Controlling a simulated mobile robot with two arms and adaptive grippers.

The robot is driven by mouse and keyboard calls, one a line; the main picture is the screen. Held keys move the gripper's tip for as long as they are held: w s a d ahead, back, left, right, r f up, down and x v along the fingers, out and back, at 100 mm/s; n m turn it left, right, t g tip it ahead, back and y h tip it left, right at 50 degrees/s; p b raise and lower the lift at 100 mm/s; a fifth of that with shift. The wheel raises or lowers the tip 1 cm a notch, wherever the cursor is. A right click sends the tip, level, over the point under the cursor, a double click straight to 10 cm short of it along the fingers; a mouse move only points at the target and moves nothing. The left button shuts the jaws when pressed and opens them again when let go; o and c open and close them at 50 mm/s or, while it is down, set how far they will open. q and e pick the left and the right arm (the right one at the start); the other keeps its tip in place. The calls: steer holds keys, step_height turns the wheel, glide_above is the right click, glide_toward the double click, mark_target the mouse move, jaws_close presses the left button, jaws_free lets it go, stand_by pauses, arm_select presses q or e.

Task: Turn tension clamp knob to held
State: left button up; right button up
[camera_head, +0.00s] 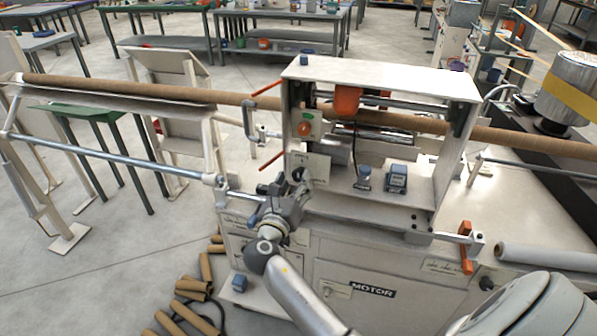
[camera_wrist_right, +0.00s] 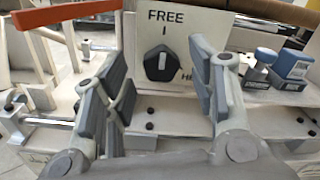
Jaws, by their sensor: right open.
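The tension clamp knob is a dark faceted knob (camera_wrist_right: 163,66) with a white pointer line, on a cream plate (camera_wrist_right: 208,24) in the right wrist view. Its line points up toward the word FREE. A second label to its lower right is partly hidden by a finger; only its first letters show. My right gripper (camera_wrist_right: 162,84) is open, with one finger on each side of the knob in the picture; I cannot tell whether they touch it. In the head view the right gripper (camera_head: 293,192) is at the machine's front left, before the plate (camera_head: 318,166). My left gripper is not in view.
An orange-handled lever (camera_wrist_right: 56,20) is left of the knob. Blue stamp-like blocks (camera_wrist_right: 292,64) stand to its right. A long cardboard tube (camera_head: 130,89) runs through the machine frame. An orange crank (camera_head: 466,250) sits at the front right. Cut tubes (camera_head: 190,290) lie on the floor.

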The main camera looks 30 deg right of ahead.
mark_target(297, 176)
steer(key=x, duration=0.2)
steer(key=shift+w+d, duration=0.25)
steer(key=shift+d, duration=0.1)
steer(key=shift+w+d, duration=0.45)
steer(key=shift+d, duration=0.05)
steer(key=shift+c, duration=0.4)
steer(key=c, duration=0.9)
steer(key=shift+c, duration=0.2)
